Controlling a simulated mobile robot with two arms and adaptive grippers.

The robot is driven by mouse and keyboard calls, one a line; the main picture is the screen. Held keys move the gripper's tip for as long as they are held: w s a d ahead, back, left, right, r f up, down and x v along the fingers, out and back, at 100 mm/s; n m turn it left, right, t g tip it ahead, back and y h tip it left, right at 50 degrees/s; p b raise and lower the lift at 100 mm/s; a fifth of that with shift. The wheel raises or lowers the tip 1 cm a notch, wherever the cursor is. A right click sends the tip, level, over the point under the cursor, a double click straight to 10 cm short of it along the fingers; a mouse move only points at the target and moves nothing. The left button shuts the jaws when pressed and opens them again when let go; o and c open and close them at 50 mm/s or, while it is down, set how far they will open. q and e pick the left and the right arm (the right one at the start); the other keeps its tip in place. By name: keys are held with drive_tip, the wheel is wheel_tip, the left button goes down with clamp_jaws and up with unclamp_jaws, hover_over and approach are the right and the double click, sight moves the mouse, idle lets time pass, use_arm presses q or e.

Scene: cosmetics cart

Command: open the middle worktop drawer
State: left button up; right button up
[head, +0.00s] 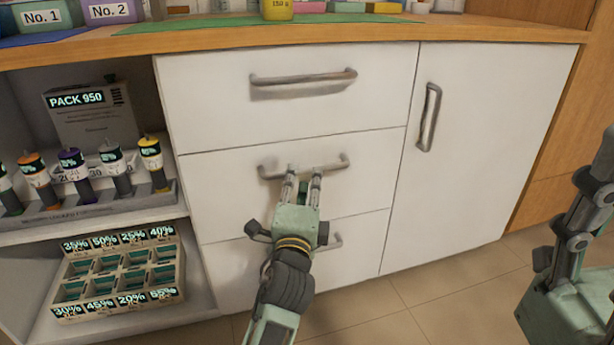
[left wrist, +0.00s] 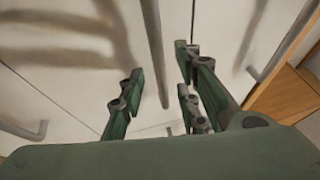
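The middle drawer (head: 225,178) is a white front in a stack of three and looks flush with its neighbours. Its grey bar handle (head: 335,164) runs across the front. My left gripper (head: 304,172) is at the middle of this handle, with its fingertips pointing at the drawer. In the left wrist view, the handle bar (left wrist: 154,40) passes between the fingers (left wrist: 157,85), which are spread with gaps beside the bar. Whether a finger touches the bar is unclear. Part of my right gripper (head: 575,255) shows at the right edge, away from the drawers; its fingertips are not clearly seen.
The top drawer handle (head: 303,79) is above and the bottom drawer handle (head: 335,241) is partly behind my left gripper. A white cupboard door (head: 480,150) is to the right. Open shelves at the left hold bottles (head: 115,165) and a divided box (head: 120,275).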

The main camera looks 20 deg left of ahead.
sight(306, 171)
use_arm(q)
drive_tip(key=shift+b+x, duration=0.4)
drive_tip(key=shift+x, duration=1.85)
drive_tip(key=shift+c, duration=0.2)
drive_tip(key=shift+f, duration=0.1)
clamp_jaws()
